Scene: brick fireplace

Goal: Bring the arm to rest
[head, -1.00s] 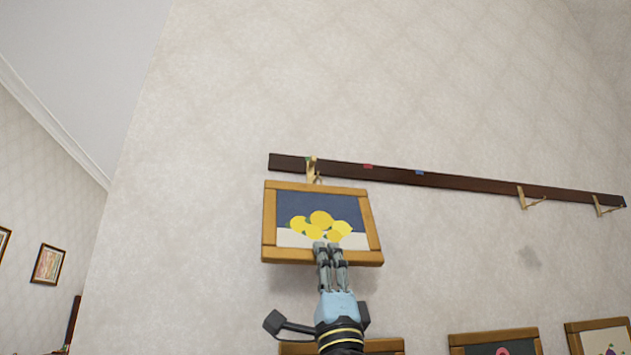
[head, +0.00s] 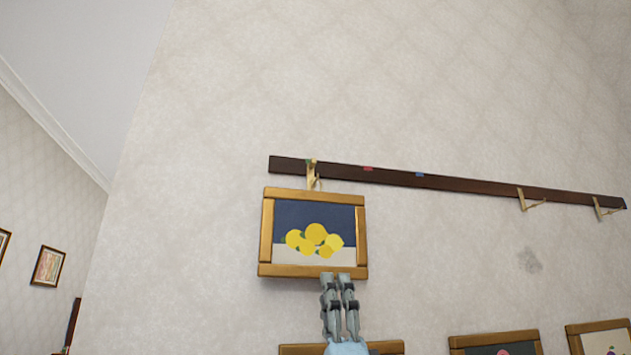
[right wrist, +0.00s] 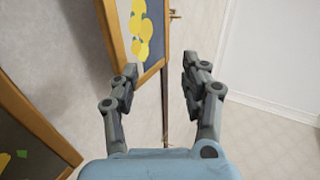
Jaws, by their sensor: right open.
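My right gripper (head: 337,279) is open, its fingertips just below the bottom edge of the lemon picture (head: 314,215) in the head view. The picture has a wooden frame and hangs from the left brass hook (head: 312,172) on the dark rail. In the right wrist view the gripper (right wrist: 158,75) has its two fingers spread with nothing between them. The lemon picture (right wrist: 119,42) shows beyond the left finger there; whether they touch is hard to tell. My left gripper is not in view.
The dark rail (head: 460,184) carries two empty hooks (head: 529,199) at right. Below stand more framed pictures, one (head: 495,342) in the middle and one (head: 600,338) at right. Another framed picture (right wrist: 32,130) is close at left in the wrist view. The wall above the rail is clear.

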